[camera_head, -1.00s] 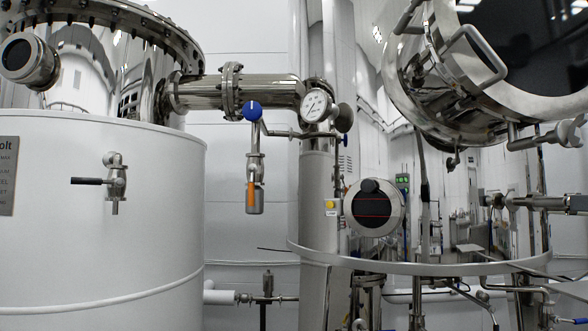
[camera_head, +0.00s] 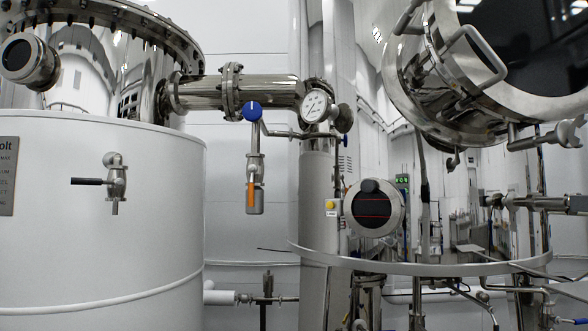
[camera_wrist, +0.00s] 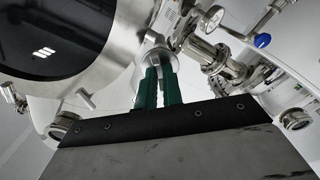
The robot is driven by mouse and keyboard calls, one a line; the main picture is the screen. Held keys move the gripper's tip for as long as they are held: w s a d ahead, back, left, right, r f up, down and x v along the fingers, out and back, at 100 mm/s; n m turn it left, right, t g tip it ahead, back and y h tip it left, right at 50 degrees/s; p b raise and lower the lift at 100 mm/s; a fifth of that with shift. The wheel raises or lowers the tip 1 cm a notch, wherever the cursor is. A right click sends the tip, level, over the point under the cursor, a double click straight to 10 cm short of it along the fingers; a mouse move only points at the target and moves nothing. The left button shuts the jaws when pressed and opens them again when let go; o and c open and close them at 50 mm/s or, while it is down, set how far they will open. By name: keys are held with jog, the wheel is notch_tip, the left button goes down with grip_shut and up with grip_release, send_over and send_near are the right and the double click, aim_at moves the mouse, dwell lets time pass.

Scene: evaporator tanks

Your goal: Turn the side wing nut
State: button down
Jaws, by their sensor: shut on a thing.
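In the wrist view my gripper (camera_wrist: 160,70) reaches up with two green fingers, shut on a small metal part at the rim of the shiny vessel. This part, seemingly the side wing nut (camera_wrist: 158,56), shows as a rounded silver piece at the fingertips. Its wings are mostly hidden by the fingers, so I cannot tell its angle. In the camera_head view the shiny round vessel (camera_head: 445,120) hangs at the upper right. My gripper does not show in that view.
In the camera_head view a white tank (camera_head: 100,230) stands at the left, with a small tap (camera_head: 116,182). A flanged pipe (camera_head: 200,95), a pressure gauge (camera_head: 315,106) and a blue-handled valve (camera_head: 253,111) fill the middle. Vessel fittings crowd the fingers in the wrist view.

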jog(key=shift+n, duration=1.1)
jog(key=shift+n, duration=1)
jog(key=shift+n, duration=0.8)
jog(key=c, duration=1.5)
grip_release()
jog(key=shift+o, duration=0.2)
jog(key=shift+s, duration=0.15)
